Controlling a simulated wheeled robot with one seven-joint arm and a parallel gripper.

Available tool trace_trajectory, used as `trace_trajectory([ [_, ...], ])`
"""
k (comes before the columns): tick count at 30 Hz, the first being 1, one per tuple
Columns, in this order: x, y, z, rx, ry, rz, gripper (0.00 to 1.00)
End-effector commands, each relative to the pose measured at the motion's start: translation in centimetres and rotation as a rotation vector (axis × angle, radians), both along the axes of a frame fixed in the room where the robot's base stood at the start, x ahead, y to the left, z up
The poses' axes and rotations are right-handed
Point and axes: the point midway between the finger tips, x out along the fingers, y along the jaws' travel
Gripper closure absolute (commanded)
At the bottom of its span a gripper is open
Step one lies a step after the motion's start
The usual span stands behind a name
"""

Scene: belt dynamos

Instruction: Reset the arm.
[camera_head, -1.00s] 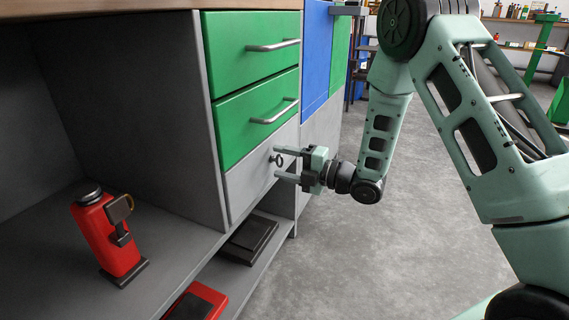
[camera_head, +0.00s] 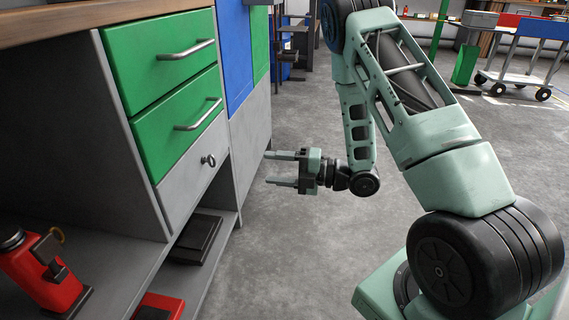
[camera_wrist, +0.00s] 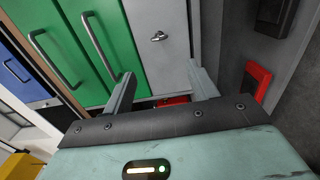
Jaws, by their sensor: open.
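My gripper (camera_head: 282,170) is open and empty. In the head view it is held out level over the floor, its fingers pointing left toward the workbench drawers, with a gap between them. In the wrist view its two fingers (camera_wrist: 163,92) are spread apart. A grey panel with a small round ring knob (camera_head: 208,160) is in front of the fingers; the knob also shows in the wrist view (camera_wrist: 159,36). My arm is bent at the elbow, upper part to the right.
Green drawers (camera_head: 172,130) with bar handles are at the left. A red device (camera_head: 48,273) stands on the shelf at lower left. A dark flat box (camera_head: 195,243) lies on the lower shelf. Grey floor (camera_head: 310,260) is open around my gripper. A wheeled cart (camera_head: 520,80) is far right.

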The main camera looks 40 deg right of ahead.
Motion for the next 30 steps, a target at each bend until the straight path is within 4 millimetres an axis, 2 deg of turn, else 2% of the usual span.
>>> trace_trajectory([
  [7,-1.4,-1.4,0.0,0.001,0.001,-0.001,0.42],
  [25,-1.4,-1.4,0.0,-0.001,-0.001,0.000,0.42],
  [30,0.7,1.1,0.8,-0.044,0.119,-0.010,0.42],
])
